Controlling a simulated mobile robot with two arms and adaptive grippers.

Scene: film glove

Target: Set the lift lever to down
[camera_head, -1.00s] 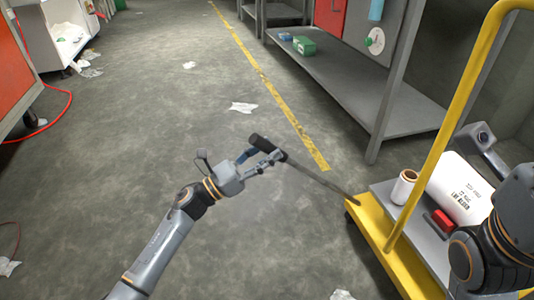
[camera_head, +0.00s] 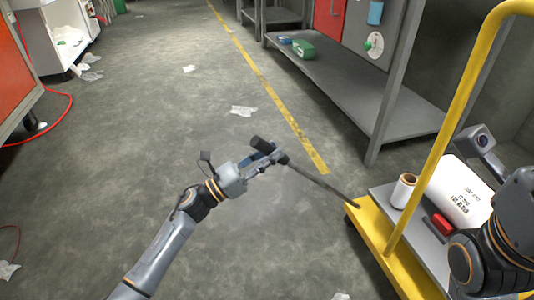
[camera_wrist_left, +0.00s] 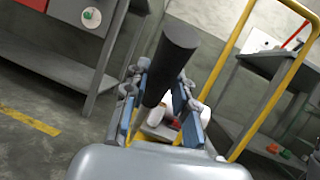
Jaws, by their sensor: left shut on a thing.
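The lift lever (camera_head: 322,186) is a dark rod that slants up and left from the front edge of the yellow cart (camera_head: 372,238). Its thick black grip is at the upper end, and this grip also shows large in the left wrist view (camera_wrist_left: 172,60). My left gripper (camera_head: 268,158) is shut on the lever at its grip, out over the floor to the left of the cart. Its blue finger pads lie on both sides of the grip in the wrist view. My right arm stands over the cart at the right edge; its gripper fingers do not show.
The cart bears a white roll (camera_head: 403,190), a red object (camera_head: 441,224) and a white labelled package (camera_head: 461,194). A yellow push handle (camera_head: 447,120) rises from the cart. A grey shelf (camera_head: 345,85) stands behind. The floor to the left is open, with paper scraps.

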